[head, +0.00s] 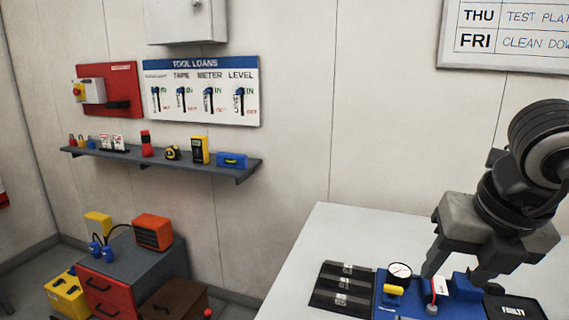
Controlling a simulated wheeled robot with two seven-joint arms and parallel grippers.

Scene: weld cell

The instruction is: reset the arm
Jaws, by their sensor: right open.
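My right gripper (456,277) hangs over the white table (318,255) at the lower right, its fingers pointing down and spread apart. A small white piece with a red top (440,286) shows between the fingers, on or by a blue block (464,288); I cannot tell whether a finger touches it. My right arm comes down from the right edge. My left gripper is not in view.
On the table are a black sectioned tray (328,298), a round gauge (400,270), a yellow cylinder (393,290) and a dark bin marked FAULTY (514,309). A wall shelf (165,162) holds tools below the TOOL LOANS board (215,108). A grey cabinet (150,262) stands left.

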